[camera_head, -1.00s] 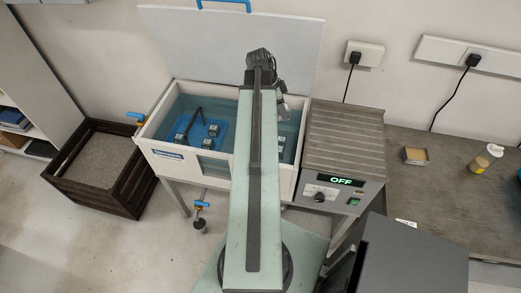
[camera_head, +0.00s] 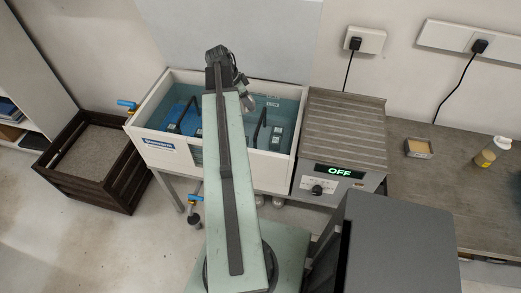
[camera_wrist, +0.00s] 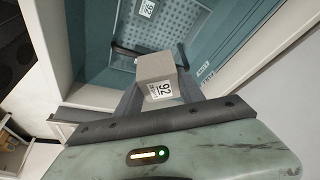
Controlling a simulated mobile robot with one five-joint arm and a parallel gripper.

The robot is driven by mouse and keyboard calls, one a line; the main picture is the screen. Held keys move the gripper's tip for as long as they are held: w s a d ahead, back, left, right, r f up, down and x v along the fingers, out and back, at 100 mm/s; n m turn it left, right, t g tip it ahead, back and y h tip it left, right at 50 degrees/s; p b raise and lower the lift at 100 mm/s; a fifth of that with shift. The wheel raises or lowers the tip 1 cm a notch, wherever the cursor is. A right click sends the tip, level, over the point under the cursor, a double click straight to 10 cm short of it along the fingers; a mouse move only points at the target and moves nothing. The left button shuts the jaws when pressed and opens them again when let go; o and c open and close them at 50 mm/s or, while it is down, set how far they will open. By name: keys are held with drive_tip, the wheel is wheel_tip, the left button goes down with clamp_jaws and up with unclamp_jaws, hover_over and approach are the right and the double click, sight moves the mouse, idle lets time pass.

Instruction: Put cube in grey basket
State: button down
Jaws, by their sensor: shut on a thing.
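My gripper (camera_wrist: 158,95) is shut on a grey cube (camera_wrist: 155,67) with a white number label. In the wrist view it holds the cube above a grey perforated basket (camera_wrist: 186,14) inside the tank. Another labelled cube (camera_wrist: 148,8) lies in that basket. In the head view my gripper (camera_head: 241,92) hangs over the middle of the tank, and the held cube cannot be made out. The blue basket (camera_head: 188,104) stands in the left half of the tank with dark cubes in it. A dark handle (camera_head: 259,127) and cubes (camera_head: 277,135) show in the right half.
The white-walled tank (camera_head: 168,152) holds water, and its raised rim surrounds both baskets. A ribbed-top control unit (camera_head: 343,133) reading OFF adjoins it at right. A dark crate (camera_head: 100,185) stands at left. A small box (camera_head: 418,149) and a bottle (camera_head: 491,151) stand on the bench (camera_head: 420,185).

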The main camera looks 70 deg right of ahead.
drive_tip(key=n+b, duration=0.2)
drive_tip(key=b, duration=0.7)
hover_over(251, 130)
drive_tip(key=w+a, duration=0.1)
drive_tip(key=a, duration=0.1)
wheel_tip(251, 130, down, 12)
drive_tip(key=shift+h, duration=0.3)
drive_tip(key=f+b, duration=0.6)
drive_tip(key=f, duration=0.1)
drive_tip(key=f+b, duration=0.3)
drive_tip(key=shift+w+d+f+b, duration=0.15)
drive_tip(key=shift+d+b, duration=0.15)
drive_tip(key=shift+b, duration=0.1)
drive_tip(key=shift+r, duration=0.2)
drive_tip(key=shift+f, duration=0.1)
drive_tip(key=c, duration=0.7)
unclamp_jaws()
